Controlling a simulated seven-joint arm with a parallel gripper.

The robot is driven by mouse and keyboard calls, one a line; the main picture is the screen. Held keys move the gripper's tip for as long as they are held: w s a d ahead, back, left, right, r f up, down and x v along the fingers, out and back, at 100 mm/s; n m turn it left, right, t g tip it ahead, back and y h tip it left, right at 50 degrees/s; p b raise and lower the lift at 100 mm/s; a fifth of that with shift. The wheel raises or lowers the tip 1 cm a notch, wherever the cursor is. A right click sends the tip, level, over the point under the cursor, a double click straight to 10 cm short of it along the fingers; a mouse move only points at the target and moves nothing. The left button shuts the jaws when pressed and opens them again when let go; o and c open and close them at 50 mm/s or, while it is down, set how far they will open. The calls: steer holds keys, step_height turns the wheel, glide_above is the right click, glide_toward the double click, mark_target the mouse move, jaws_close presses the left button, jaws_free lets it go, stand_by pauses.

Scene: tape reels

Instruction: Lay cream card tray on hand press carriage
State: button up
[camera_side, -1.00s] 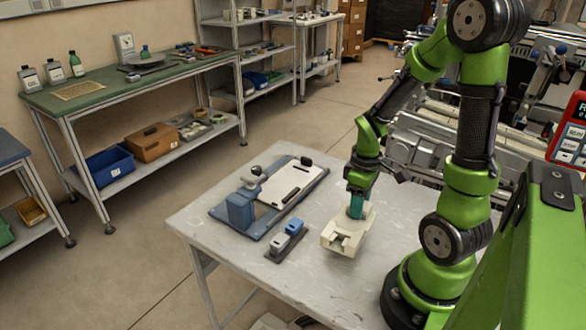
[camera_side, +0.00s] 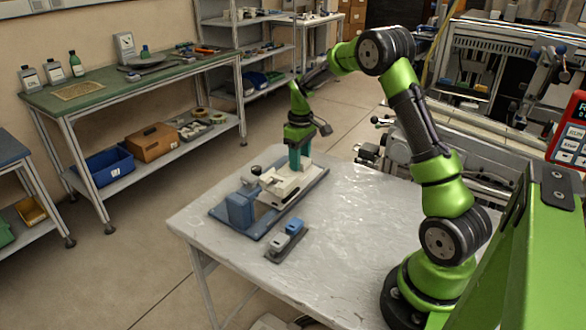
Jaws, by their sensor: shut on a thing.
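The cream card tray (camera_side: 280,184) is in the side view, over the white carriage of the hand press. My gripper (camera_side: 299,165), with teal fingers, is shut on the far right end of the tray. The hand press (camera_side: 240,210) has a blue body and a dark blue base at the left of the table.
A small dark holder with blue and white blocks (camera_side: 286,240) stands in front of the press on the grey table (camera_side: 350,225). The table's right and middle are clear. A green workbench (camera_side: 130,85) stands behind on the left.

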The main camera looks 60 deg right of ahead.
steer(key=shift+w+d+f, duration=0.1)
steer(key=shift+w+d, duration=0.25)
steer(key=shift+w, duration=0.35)
steer(key=shift+w+d+f, duration=0.1)
steer(key=shift+w+d, duration=0.25)
steer(key=shift+w, duration=0.3)
steer(key=shift+w+f, duration=0.1)
steer(key=shift+f, duration=1.6)
steer(key=o, duration=1.2)
steer(key=shift+f, duration=0.15)
